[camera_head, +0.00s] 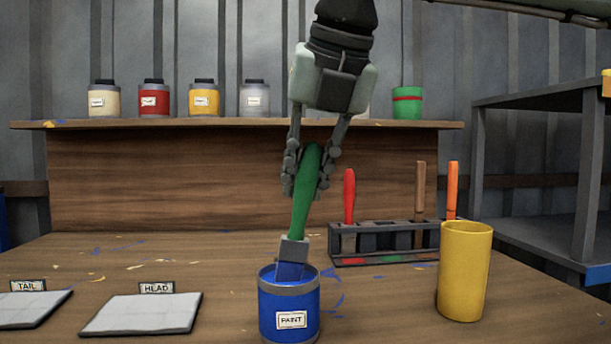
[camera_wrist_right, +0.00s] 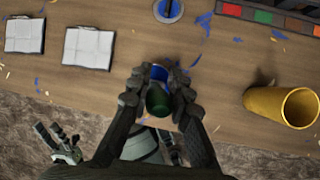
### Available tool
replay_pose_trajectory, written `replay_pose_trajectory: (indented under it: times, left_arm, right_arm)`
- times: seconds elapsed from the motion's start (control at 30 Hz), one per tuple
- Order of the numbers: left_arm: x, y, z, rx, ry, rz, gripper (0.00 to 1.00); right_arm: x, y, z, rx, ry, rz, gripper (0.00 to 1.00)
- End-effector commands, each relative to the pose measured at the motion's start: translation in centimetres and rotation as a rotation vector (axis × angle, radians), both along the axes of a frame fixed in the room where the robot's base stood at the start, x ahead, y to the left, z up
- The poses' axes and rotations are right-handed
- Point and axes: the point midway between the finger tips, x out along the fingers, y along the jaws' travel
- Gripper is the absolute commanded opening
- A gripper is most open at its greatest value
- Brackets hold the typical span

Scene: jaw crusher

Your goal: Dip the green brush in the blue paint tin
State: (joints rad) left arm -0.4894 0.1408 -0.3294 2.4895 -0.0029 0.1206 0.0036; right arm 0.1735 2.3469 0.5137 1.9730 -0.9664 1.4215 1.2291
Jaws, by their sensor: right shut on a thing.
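The blue paint tin (camera_head: 289,312), labelled PAINT, stands upright near the table's front edge in the head view. My right gripper (camera_head: 308,178) is above the tin and is shut on the handle of the green brush (camera_head: 302,208). The brush points down, slightly tilted, with its blue bristles at the tin's mouth. How deep the bristles reach is hidden by the tin's wall. In the right wrist view the handle's end shows between the fingers. My left gripper (camera_wrist_right: 60,140) shows at the lower left there, open and empty, clear of the table.
A yellow cup (camera_head: 465,272) stands to the tin's right. Behind is a rack (camera_head: 385,242) with red, brown and orange-handled tools. The HEAD plate (camera_head: 142,313) and TAIL plate (camera_head: 30,310) lie to the left. Several jars stand on the shelf (camera_head: 225,124).

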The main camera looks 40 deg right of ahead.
Motion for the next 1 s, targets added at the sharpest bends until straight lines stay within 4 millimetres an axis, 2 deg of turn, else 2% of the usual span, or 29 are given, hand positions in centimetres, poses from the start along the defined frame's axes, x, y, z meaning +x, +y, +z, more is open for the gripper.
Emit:
replay_pose_trajectory:
  times: [0.27,0.77,1.0]
  left_arm:
    - [0.0,0.1,0.2,0.000,-0.002,0.002,0.40]
    - [0.0,0.0,2.7,0.001,0.000,0.001,0.40]
    - [0.0,0.0,2.8,0.001,0.000,0.001,0.40]
  right_arm:
    - [0.0,0.0,0.2,-0.001,-0.001,0.000,0.00]
    - [-0.6,-0.3,3.8,0.000,-0.002,-0.001,0.00]
    - [-0.7,-0.4,3.9,0.001,-0.001,0.000,0.00]
